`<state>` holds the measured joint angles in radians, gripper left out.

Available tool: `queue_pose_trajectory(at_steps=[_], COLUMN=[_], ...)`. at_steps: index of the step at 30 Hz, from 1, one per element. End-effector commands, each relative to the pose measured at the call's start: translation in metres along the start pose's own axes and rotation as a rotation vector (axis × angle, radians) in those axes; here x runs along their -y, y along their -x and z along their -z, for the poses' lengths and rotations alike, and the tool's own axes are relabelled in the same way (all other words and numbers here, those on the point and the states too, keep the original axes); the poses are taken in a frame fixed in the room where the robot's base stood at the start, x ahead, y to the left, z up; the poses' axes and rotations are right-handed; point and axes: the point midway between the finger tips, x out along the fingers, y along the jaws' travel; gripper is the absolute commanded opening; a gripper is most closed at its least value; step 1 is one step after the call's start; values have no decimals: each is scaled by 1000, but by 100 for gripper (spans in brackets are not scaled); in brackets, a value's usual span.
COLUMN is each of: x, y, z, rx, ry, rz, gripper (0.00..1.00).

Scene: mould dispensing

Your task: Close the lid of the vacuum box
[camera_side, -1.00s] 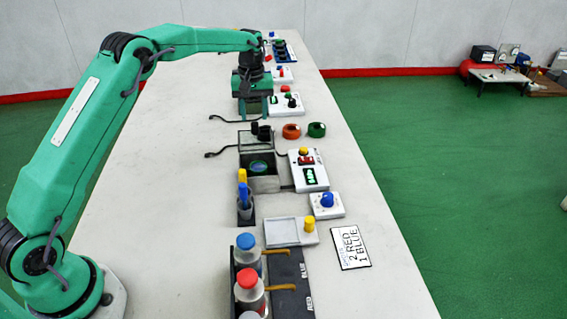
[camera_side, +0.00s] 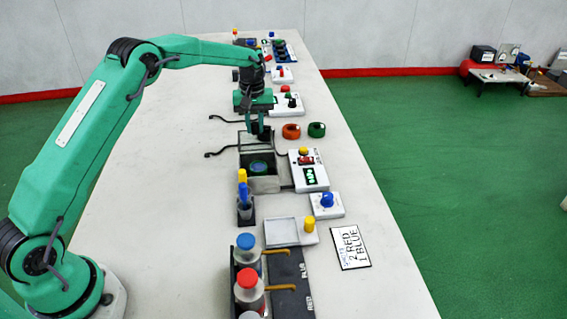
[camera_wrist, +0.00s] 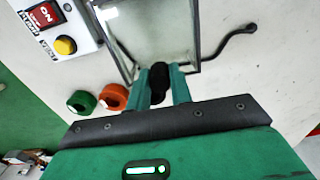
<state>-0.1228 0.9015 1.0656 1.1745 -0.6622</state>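The vacuum box (camera_side: 264,185) stands mid-table in the side view, its top open. A round blue-green item (camera_side: 259,167) lies inside it. The framed clear lid (camera_side: 247,143) is raised at the box's far side. My gripper (camera_side: 257,132) is at the lid's upper edge, coming from above. In the wrist view my gripper's green fingers (camera_wrist: 162,88) flank the lid's black knob (camera_wrist: 159,78) on both sides, with no clear gap. The lid's glass pane (camera_wrist: 155,30) shows beyond the knob.
The white control box (camera_side: 309,170) with its display stands close to the right of the vacuum box. An orange ring (camera_side: 291,131) and a green ring (camera_side: 317,129) lie beyond it. A pen holder (camera_side: 245,213) and bottles stand nearer.

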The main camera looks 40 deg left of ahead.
Motion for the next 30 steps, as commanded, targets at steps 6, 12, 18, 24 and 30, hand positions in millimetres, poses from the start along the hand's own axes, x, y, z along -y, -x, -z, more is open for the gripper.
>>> queue_pose_trajectory(at_steps=[6, 12, 18, 24, 30], x=[0, 0, -1, -1, -1], y=[1, 1, 2, 2, 2], z=[-1, -13, -33, -56, -80], rx=[0, 0, 1, -1, -1], ry=[0, 0, -1, -2, -3], rz=[0, 0, 0, -1, -1], gripper=[0, 0, 0, 0, 0])
